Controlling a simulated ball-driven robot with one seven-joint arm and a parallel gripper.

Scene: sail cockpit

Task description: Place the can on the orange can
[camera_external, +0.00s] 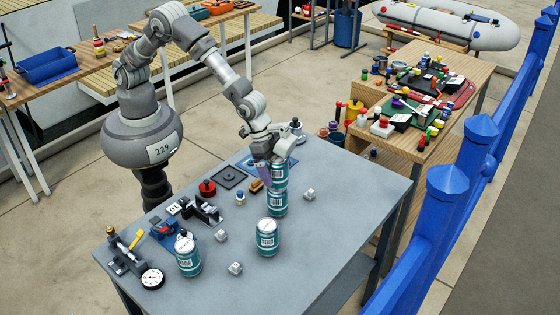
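My gripper (268,160) points down over the back right of the grey table, at a teal and white can (280,174). One finger shows against this can's left side; the other finger is hidden, so I cannot tell whether the grip is closed. The can is upright, directly above another teal can (278,205) that stands on the table. They look touching, but a small gap cannot be ruled out. A third teal can (267,238) stands in front, and a fourth (189,256) at the front left. No can looks orange.
Small grey cubes (235,268) lie around the cans. A dial gauge (152,278), a red-topped knob (207,188), a dark square tray (229,176) and clamps (127,250) fill the table's left and back. The right part of the grey table (350,210) is clear. A blue railing (440,215) runs beyond.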

